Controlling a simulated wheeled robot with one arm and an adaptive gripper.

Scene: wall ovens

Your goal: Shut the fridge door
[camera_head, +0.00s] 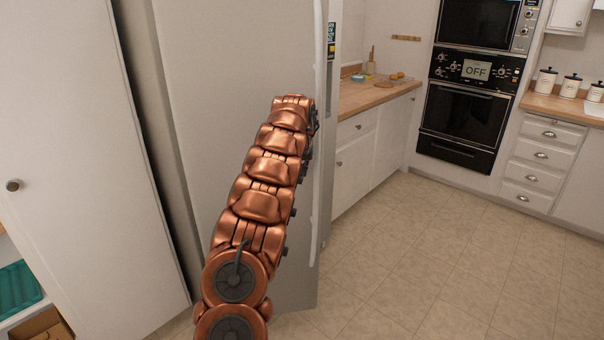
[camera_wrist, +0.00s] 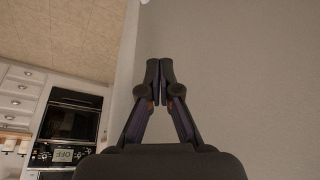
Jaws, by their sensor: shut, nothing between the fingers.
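The fridge door (camera_head: 215,90) is a tall, light grey panel in the head view, with a long pale handle (camera_head: 318,60) along its right edge. My copper-coloured arm reaches up in front of it and covers part of it. My gripper (camera_wrist: 160,82) is shut and empty in the wrist view, its fingertips together. A plain grey surface, apparently the fridge door (camera_wrist: 240,70), fills the right of that view. I cannot tell whether the fingertips touch it, or how far the door stands open. In the head view the arm hides the gripper.
A tall white cabinet (camera_head: 70,130) stands at left, with a dark gap beside the fridge. A wood-topped counter (camera_head: 365,97) and a black wall oven (camera_head: 463,115) are at the back right. The tiled floor (camera_head: 430,270) at right is clear.

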